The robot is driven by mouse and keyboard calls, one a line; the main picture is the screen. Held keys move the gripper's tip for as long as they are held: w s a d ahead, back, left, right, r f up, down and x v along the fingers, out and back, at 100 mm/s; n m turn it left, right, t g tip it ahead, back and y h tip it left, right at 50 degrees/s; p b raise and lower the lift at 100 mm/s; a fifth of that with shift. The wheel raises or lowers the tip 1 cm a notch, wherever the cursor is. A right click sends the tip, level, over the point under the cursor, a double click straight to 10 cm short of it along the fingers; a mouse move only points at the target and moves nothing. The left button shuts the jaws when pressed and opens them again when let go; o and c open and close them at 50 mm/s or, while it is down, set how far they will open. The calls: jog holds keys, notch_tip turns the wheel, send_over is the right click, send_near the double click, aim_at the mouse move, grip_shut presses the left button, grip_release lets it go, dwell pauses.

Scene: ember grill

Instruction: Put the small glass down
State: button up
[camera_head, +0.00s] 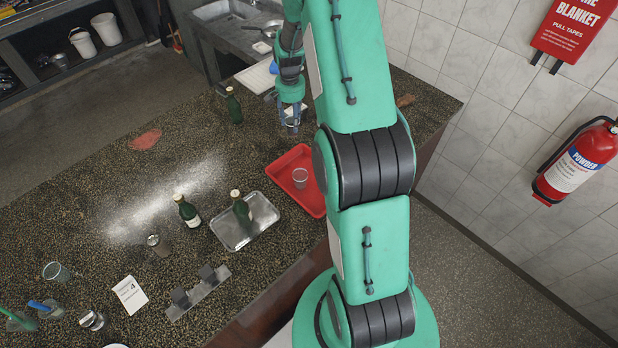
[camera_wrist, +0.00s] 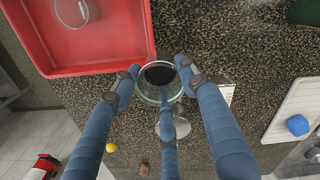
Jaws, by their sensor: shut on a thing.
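My gripper (camera_wrist: 160,88) has its three blue fingers closed around the small glass (camera_wrist: 148,90), a clear glass seen from above in the wrist view. The glass is over the dark speckled counter (camera_wrist: 215,40), just beside the red tray. I cannot tell whether its base touches the counter. In the head view my gripper (camera_head: 291,125) is above the counter behind the red tray (camera_head: 281,172), and the held glass is hard to make out. Another clear glass (camera_head: 300,178) stands in the red tray; it also shows in the wrist view (camera_wrist: 72,12).
A metal tray (camera_head: 262,222) bears a green bottle (camera_head: 241,209); another bottle (camera_head: 187,211) stands left of it. A third bottle (camera_head: 233,105) stands farther back. A white board (camera_wrist: 296,105) with a blue item (camera_wrist: 298,125) lies right in the wrist view. A metal object (camera_wrist: 180,126) is close to my fingers.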

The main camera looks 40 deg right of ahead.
jog(key=s+a+m, duration=0.1)
jog(key=s+a, duration=0.1)
jog(key=s, duration=0.7)
jog(key=s+a+m, duration=0.1)
jog(key=s+m, duration=0.1)
jog(key=s, duration=0.6)
jog(key=shift+s+a+f+b, duration=0.3)
jog(key=shift+s+a+f, duration=0.05)
jog(key=shift+s+a, duration=0.05)
jog(key=shift+f, duration=2.9)
jog(key=shift+f+p, duration=0.35)
jog(key=shift+f, duration=1.75)
jog(key=shift+f, duration=0.15)
jog(key=o, duration=1.3)
